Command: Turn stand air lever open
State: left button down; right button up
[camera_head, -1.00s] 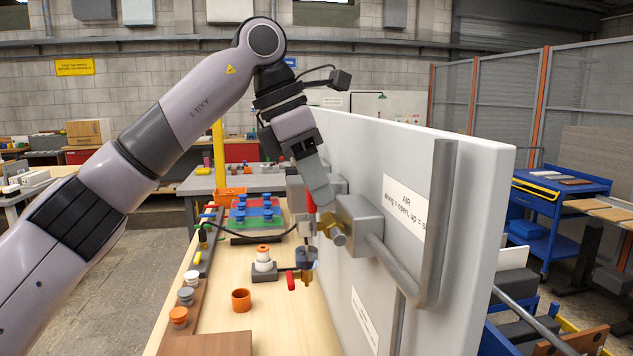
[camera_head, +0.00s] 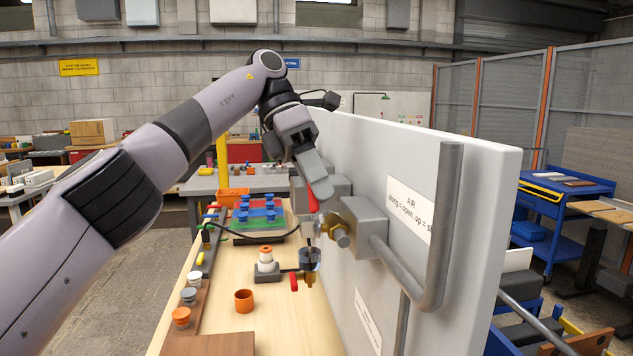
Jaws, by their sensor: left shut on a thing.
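The air stand is a tall light-grey panel (camera_head: 462,225) with a label (camera_head: 410,212) reading AIR and text about open and up, partly cut off in reading. A brass valve (camera_head: 334,229) sits on a grey block (camera_head: 366,226) on the panel's left face. A red lever part (camera_head: 312,200) shows just above and left of the brass valve. My left gripper (camera_head: 318,184) is shut on the lever, its grey fingers pointing down at it. The fingers hide much of the lever, so its exact angle is unclear. My right gripper is not in view.
A grey pipe (camera_head: 440,240) bends along the panel. Below left, the wooden bench (camera_head: 275,325) holds an orange cup (camera_head: 244,300), a white spool (camera_head: 265,258), a small red-handled valve (camera_head: 294,282) and several knobs. A blue cart (camera_head: 560,215) stands at right.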

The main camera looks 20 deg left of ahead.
pick_arm(q)
jog(key=shift+w+f, duration=0.15)
jog(key=shift+f, duration=0.15)
jog(key=c, duration=1)
grip_release()
jog(key=shift+r, duration=0.1)
jog(key=shift+r, duration=0.1)
jog(key=shift+s+d, duration=0.25)
